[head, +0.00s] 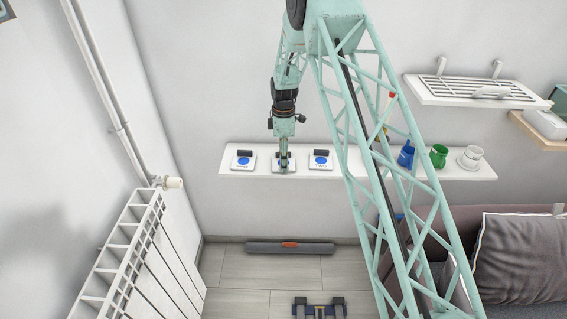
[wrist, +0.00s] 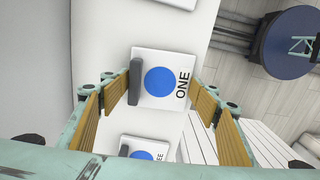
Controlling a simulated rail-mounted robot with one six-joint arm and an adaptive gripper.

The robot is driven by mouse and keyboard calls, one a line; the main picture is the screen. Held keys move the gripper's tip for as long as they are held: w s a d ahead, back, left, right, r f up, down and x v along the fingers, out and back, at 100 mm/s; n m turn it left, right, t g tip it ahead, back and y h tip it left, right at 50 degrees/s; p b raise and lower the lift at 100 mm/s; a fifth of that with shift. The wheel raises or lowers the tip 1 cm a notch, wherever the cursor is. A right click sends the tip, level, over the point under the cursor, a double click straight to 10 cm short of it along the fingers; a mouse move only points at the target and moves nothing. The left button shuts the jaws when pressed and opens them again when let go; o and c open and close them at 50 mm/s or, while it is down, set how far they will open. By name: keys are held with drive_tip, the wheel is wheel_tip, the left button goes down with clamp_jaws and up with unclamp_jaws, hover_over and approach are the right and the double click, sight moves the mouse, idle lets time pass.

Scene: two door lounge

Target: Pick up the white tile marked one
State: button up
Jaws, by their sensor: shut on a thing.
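The white tile marked one (wrist: 182,62) has a blue disc, the word ONE and a dark raised bar along one edge. It lies between my gripper's (wrist: 163,98) two wood-coloured fingers in the wrist view. My gripper (head: 283,168) points down at the middle tile (head: 291,167) on the white wall shelf (head: 228,174) and partly covers it in the head view. My gripper is shut on this tile. The exact contact of the fingers is hard to see. The tile appears at shelf level.
Similar tiles stand on each side, a left one (head: 243,166) and a right one (head: 321,165). Another tile (wrist: 128,153) with letters ending in EE is partly cut off in the wrist view. A blue flask (head: 406,157), green cup (head: 439,157) and white cup (head: 470,158) stand farther right.

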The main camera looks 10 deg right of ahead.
drive_tip(key=shift+r, duration=0.15)
drive_tip(key=shift+r+b, duration=0.35)
drive_tip(key=shift+r, duration=1.3)
drive_tip(key=s+a+r+b, duration=0.1)
drive_tip(key=s+b, duration=0.1)
drive_tip(key=s, duration=1.4)
drive_tip(key=shift+a+r, duration=0.2)
drive_tip(key=shift+a, duration=0.15)
